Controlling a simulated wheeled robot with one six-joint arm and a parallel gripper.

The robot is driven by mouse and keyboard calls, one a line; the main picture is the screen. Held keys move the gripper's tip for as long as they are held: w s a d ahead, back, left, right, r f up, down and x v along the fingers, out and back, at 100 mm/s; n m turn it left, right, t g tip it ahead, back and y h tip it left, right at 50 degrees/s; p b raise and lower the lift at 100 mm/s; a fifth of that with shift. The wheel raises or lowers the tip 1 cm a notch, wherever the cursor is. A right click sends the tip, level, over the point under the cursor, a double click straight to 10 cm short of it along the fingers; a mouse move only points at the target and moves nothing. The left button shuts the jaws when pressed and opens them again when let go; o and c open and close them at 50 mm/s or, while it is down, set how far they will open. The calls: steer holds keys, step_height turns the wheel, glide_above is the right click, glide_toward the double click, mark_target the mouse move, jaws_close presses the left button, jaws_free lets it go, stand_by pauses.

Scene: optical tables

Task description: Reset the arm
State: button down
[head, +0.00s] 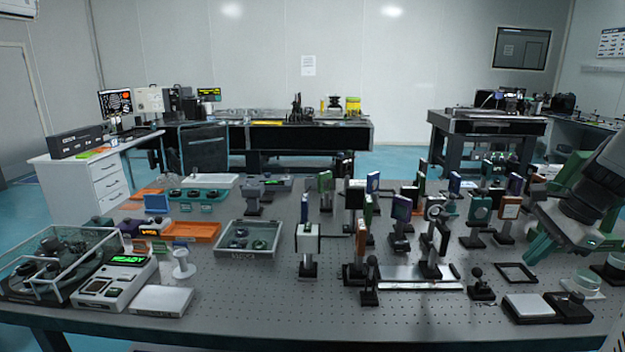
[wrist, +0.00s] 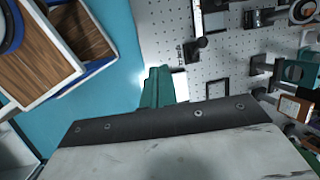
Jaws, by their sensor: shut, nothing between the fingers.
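My gripper (head: 540,248) is at the right of the head view, with its teal fingers pointing down and left above the right side of the optical table (head: 220,305). Its fingers are together and hold nothing. In the wrist view the shut teal fingers (wrist: 158,88) show past a dark plate, over the table's edge and the blue floor. The arm comes in from the right edge of the head view and hides part of the table behind it.
Many optical mounts on posts fill the table's middle and right. A black square frame (head: 516,273) and a white-topped block (head: 528,306) lie below my gripper. A clear-walled box (head: 62,290) and a device reading READY (head: 115,282) stand at left. The front middle is fairly clear.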

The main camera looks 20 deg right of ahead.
steer(key=s+a+n, duration=0.3)
steer(key=a+n, duration=0.4)
steer(key=a, duration=0.3)
steer(key=s+a+r+n+g+h, duration=0.1)
steer(key=s+a+n, duration=0.2)
steer(key=a+n, duration=0.4)
steer(key=s+a+r+n+g+h, duration=0.1)
steer(key=s+a+n, duration=0.2)
steer(key=a+n, duration=0.4)
steer(key=a, duration=0.5)
steer(key=shift+s+a+r, duration=0.15)
steer(key=shift+s+a, duration=0.15)
steer(key=shift+s, duration=0.1)
